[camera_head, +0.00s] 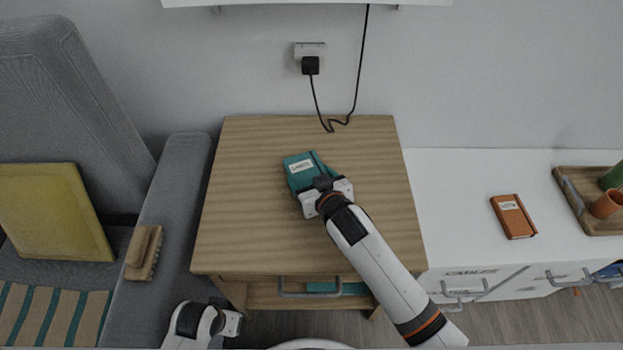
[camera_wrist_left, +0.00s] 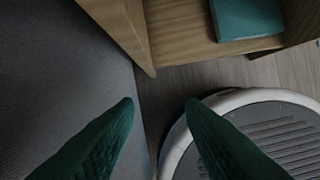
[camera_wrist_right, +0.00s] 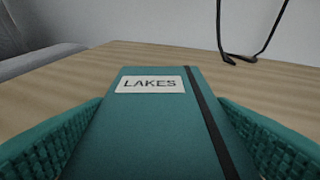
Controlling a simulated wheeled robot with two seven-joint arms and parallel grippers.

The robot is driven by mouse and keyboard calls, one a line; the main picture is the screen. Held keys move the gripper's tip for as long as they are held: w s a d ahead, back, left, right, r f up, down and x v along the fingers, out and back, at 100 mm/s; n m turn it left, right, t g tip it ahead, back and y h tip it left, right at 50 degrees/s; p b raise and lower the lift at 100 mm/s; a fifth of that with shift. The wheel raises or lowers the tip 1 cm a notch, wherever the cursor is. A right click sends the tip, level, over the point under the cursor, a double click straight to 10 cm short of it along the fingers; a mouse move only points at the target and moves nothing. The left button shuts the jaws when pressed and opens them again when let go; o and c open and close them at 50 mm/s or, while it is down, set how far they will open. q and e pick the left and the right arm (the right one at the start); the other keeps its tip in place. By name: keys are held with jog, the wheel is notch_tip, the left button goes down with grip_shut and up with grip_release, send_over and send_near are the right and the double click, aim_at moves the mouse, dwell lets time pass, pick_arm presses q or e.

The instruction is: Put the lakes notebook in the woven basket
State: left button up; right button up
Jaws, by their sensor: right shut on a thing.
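The lakes notebook (camera_head: 300,165) is teal with a white label and a dark elastic band. Its label reads LAKES in the right wrist view (camera_wrist_right: 150,125). My right gripper (camera_head: 322,190) is shut on the notebook, with a green finger pad on either side of it. The notebook is over the wooden side table; I cannot tell whether it touches the top. My left gripper (camera_head: 232,322) is low at the bottom, left of the table, and its fingers (camera_wrist_left: 160,105) are apart with nothing between them. No woven basket shows in these views.
The wooden table (camera_head: 235,200) is otherwise clear on top; another teal book (camera_wrist_left: 245,18) lies on its lower shelf. A grey armchair (camera_head: 180,190) with a wooden brush (camera_head: 144,252) is left. An orange notebook (camera_head: 513,217) and wooden tray (camera_head: 575,195) sit on the white unit.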

jog(key=o, duration=1.1)
jog(key=shift+c, duration=0.2)
